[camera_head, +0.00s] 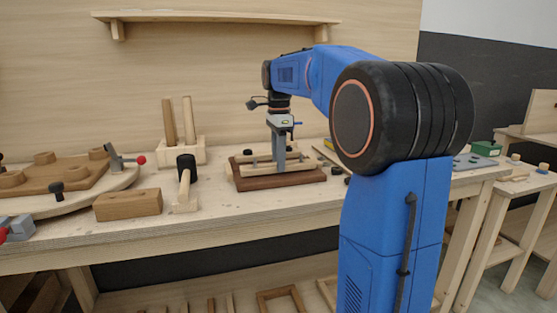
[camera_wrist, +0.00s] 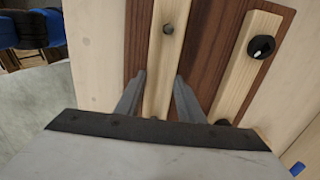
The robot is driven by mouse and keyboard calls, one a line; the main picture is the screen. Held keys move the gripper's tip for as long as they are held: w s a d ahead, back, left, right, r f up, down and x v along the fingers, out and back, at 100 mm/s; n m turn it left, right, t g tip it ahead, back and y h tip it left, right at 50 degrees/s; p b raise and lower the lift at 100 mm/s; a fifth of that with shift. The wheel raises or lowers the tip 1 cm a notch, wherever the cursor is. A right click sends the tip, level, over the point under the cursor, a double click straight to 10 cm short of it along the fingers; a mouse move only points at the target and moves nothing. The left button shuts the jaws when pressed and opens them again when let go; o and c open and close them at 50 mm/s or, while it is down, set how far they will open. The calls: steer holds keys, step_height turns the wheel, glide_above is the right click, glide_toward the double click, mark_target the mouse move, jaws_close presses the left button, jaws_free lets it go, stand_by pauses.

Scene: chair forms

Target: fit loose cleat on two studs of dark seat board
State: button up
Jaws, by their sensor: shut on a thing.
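The dark seat board (camera_head: 290,181) lies flat on the bench, and its red-brown surface shows in the wrist view (camera_wrist: 206,47). My gripper (camera_head: 281,160) points down over it. In the wrist view my gripper (camera_wrist: 160,76) has its two grey fingers shut on the sides of the loose cleat (camera_wrist: 158,65), a pale wooden strip. A small round grey spot shows near the cleat's far end; I cannot tell whether it is a stud or an empty hole. I cannot tell whether the cleat touches the board. The near end is hidden behind my gripper.
A second pale strip (camera_wrist: 241,70) with a black knob (camera_wrist: 261,47) lies beside the cleat on the board. A wooden mallet (camera_head: 185,183), a brown block (camera_head: 128,204) and a peg holder (camera_head: 180,150) stand to the left.

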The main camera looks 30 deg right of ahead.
steer(key=shift+f, duration=0.3)
steer(key=o, duration=1.2)
step_height(320, 180, up, 18)
steer(key=shift+f, duration=0.25)
steer(key=s+a+f+n, duration=0.3)
steer(key=s+f, duration=0.1)
steer(key=s, duration=0.1)
steer(key=s+a+f+n+t, duration=0.1)
steer(key=s+a+f+n, duration=0.3)
steer(key=s+f, duration=0.1)
steer(key=s+a+f+n+t, duration=0.1)
steer(key=s+a+f+n, duration=0.2)
steer(key=s+f+n, duration=0.1)
steer(key=shift+s+a+f, duration=0.35)
steer(key=shift+s+f, duration=0.1)
steer(key=shift+s, duration=0.1)
steer(key=s+a+f+n+t, duration=0.1)
steer(key=s+f+n, duration=0.2)
steer(key=s+f, duration=0.2)
steer(key=s+a+f+n+t, duration=0.1)
steer(key=s+a+f+n, duration=0.1)
steer(key=s+f, duration=0.3)
steer(key=s+a+f+n, duration=0.2)
steer(key=s+f+n, duration=0.3)
steer(key=f, duration=0.6)
steer(key=shift+f+t, duration=0.4)
